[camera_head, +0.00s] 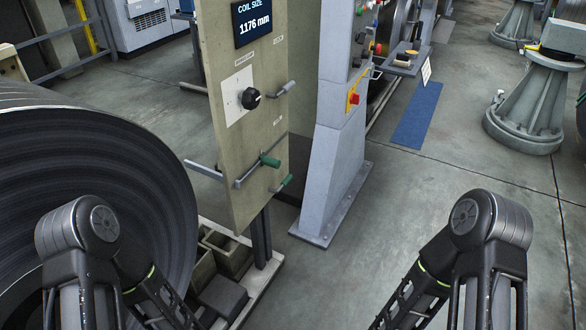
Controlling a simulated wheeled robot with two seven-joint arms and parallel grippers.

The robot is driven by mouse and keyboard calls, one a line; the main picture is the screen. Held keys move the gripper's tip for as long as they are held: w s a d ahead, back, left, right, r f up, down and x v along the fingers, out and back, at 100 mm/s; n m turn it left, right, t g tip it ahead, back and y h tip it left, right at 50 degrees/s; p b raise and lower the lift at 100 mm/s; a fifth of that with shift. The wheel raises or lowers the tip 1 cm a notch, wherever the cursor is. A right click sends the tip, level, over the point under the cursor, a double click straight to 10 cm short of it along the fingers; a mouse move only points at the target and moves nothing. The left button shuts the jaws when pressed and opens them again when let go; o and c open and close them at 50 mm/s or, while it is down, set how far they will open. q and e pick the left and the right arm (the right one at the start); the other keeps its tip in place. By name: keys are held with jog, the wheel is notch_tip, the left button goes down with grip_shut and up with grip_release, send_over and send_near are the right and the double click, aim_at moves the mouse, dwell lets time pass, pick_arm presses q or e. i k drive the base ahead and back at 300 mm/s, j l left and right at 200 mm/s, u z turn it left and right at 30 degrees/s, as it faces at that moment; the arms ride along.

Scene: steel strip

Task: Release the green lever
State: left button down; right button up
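The beige control panel (250,120) stands upright left of the middle. Near its lower edge a lever with a green grip (269,160) sticks out from a grey bar (250,172). A second, smaller green grip (286,182) is just below it and to the right. A grey-handled lever (285,89) is higher on the panel. Both my arms show only as links at the bottom, the left one left of the panel and the right one at the right. Neither gripper is in the picture, and nothing of mine touches the levers.
A large dark steel coil (110,190) fills the left side beside the panel. A black knob (250,98) is on the panel. A grey console (335,150) with a red button (354,99) stands right behind it. Open floor (400,210) lies to the right.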

aim_at(288, 178)
jog(key=i+l, duration=0.25)
jog(key=l, duration=0.15)
jog(key=i+l, duration=0.3)
jog(key=l, duration=0.15)
jog(key=i+l+u, duration=0.1)
jog(key=i+l, duration=0.15)
jog(key=l, duration=0.15)
jog(key=i+l, duration=0.25)
jog(key=l, duration=0.2)
jog(key=i+l, duration=0.55)
jog(key=l, duration=0.3)
jog(key=u, duration=0.05)
